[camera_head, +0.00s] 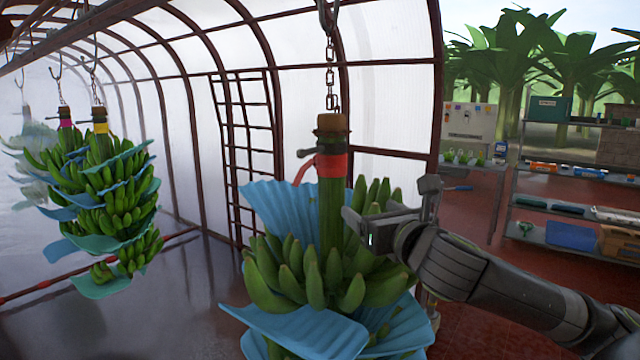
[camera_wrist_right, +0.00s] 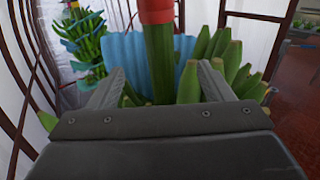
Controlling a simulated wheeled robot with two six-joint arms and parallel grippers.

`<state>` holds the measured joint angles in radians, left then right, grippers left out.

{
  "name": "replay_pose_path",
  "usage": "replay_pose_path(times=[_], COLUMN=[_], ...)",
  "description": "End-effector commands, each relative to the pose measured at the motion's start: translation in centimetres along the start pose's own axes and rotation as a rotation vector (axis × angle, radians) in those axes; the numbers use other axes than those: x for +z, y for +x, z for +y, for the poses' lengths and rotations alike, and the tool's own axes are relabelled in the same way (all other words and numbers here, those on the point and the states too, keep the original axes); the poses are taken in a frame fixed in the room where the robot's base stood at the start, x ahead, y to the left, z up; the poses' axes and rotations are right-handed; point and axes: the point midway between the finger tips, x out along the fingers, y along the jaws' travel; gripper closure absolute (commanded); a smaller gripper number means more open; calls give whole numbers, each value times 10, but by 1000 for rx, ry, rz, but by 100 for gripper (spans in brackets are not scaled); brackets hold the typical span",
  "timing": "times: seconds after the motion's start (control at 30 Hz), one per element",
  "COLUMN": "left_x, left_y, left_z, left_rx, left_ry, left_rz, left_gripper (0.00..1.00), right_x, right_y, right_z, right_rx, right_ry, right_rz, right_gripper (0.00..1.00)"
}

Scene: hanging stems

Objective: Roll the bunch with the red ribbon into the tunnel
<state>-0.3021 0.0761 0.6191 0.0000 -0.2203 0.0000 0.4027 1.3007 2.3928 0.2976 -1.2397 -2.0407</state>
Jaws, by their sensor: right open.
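The bunch with the red ribbon (camera_head: 270,275) hangs upright from a chain (camera_head: 330,80) in the middle of the head view, with green bananas and blue sheets between its layers. The red ribbon (camera_head: 331,165) wraps the top of its green stem (camera_head: 331,215); it also shows in the right wrist view (camera_wrist_right: 156,11). My right gripper (camera_head: 385,215) is open just right of the stem, below the ribbon. In the right wrist view the stem (camera_wrist_right: 160,62) stands between the open finger lines; contact cannot be told. The arched tunnel (camera_head: 390,100) with white translucent walls lies behind and left. My left gripper is out of view.
Two more bunches with pink (camera_head: 66,123) and yellow (camera_head: 101,127) ribbons hang inside the tunnel at left, under an overhead rail (camera_head: 60,37). A dark ladder-like frame (camera_head: 245,130) stands by the wall. Shelves (camera_head: 575,180) with boxes stand at right.

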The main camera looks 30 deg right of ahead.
Motion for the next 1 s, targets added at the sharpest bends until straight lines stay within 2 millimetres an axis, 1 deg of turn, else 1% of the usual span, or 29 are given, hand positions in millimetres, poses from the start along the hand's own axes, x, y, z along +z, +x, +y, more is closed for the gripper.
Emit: replay_pose_path(times=[0.17, 0.43, 0.67, 1.0], left_x=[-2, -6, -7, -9], left_y=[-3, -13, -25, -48], left_z=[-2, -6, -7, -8], left_rx=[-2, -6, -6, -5], left_ry=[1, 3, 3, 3], left_rz=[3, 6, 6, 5], left_gripper=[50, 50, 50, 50], right_x=[1, 1, 2, 2], right_y=[5, 31, 62, 118], right_z=[0, 1, 0, 1], right_rx=[0, 2, 0, 0], right_ry=[3, 6, 5, 4], right_rz=[1, 2, 3, 4], right_gripper=[27, 27, 27, 27])
